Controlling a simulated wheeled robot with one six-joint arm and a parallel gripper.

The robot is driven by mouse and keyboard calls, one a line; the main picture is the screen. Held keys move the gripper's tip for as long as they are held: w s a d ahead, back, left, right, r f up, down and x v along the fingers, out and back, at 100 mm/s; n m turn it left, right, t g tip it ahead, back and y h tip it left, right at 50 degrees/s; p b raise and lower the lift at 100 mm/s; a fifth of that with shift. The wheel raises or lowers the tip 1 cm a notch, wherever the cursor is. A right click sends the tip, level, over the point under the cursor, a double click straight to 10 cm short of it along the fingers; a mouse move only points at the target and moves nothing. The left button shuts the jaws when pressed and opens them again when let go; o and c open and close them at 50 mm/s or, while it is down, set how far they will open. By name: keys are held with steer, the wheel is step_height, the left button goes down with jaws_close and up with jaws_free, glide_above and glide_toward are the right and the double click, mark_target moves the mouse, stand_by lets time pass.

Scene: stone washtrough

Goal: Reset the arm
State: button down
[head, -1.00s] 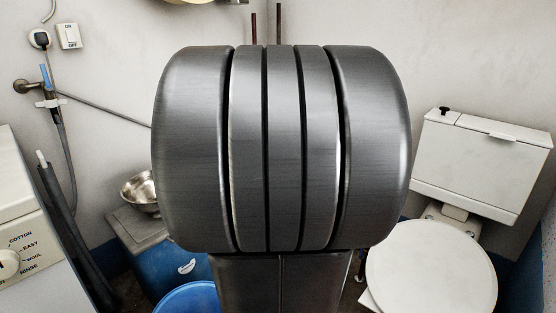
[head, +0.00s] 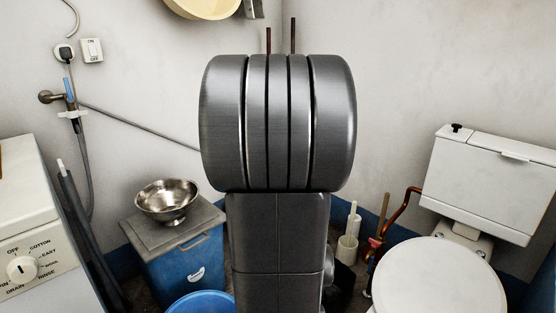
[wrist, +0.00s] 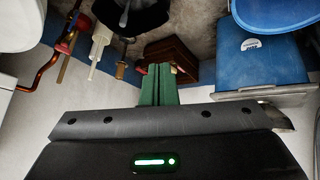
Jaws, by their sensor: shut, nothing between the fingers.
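My gripper (wrist: 158,84) shows in the wrist view as two green fingers, pressed together with nothing between them. It points toward the floor and the corner clutter, with a brown box (wrist: 172,58) just beyond its fingertips; I cannot tell the gap. In the head view my own grey arm links fill the middle, and the gripper is hidden.
A blue bin (head: 183,268) with a metal bowl (head: 167,200) on its lid stands left of my arm. A blue basin (head: 200,303) is in front. The toilet (head: 440,280) is at right, the washing machine (head: 40,230) at left. A toilet brush holder (head: 347,250) stands behind.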

steer(key=w, duration=0.1)
steer(key=w+a, duration=0.1)
steer(key=shift+w, duration=0.35)
steer(key=shift+d+r, duration=0.1)
